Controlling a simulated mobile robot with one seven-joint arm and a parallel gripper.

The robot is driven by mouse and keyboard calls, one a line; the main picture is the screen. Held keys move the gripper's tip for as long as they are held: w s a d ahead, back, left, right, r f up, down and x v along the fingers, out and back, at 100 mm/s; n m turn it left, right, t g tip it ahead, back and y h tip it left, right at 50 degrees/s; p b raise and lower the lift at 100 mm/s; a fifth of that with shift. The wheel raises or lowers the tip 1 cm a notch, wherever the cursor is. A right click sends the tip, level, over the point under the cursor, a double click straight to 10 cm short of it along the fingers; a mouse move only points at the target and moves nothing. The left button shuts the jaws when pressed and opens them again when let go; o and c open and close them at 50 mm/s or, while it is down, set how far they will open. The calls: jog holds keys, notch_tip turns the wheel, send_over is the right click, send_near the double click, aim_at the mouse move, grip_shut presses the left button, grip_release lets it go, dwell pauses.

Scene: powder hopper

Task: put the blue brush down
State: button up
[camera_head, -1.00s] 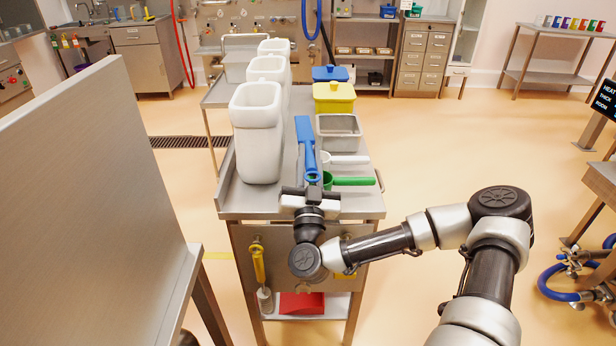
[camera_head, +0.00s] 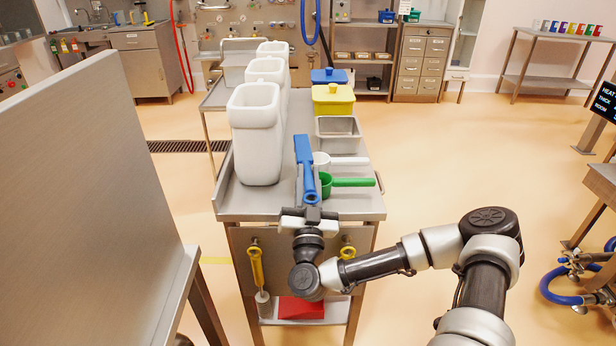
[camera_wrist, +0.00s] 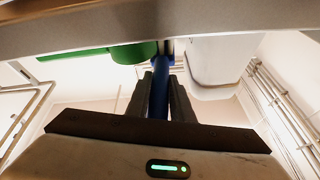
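The blue brush (camera_head: 304,160) points away from me over the near part of the steel cart top (camera_head: 272,203), between the front white container and the green scoop. My gripper (camera_head: 309,208) is at the near end of its handle, by the cart's front edge. In the wrist view, the blue handle (camera_wrist: 159,88) sits between my two dark fingers (camera_wrist: 160,92), with no clear gap on either side. I cannot tell whether the brush touches the cart top. The finger contact is partly hidden in the head view.
Several white containers (camera_head: 257,142) stand along the left. A green scoop (camera_head: 350,182) and white scoop (camera_head: 348,161) lie close on the right. A steel pan (camera_head: 338,146), yellow-lidded tub (camera_head: 333,106) and blue-lidded tub (camera_head: 329,76) stand behind. The front right corner is clear.

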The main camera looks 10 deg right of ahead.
jog(key=o, duration=0.4)
jog(key=shift+c, duration=0.2)
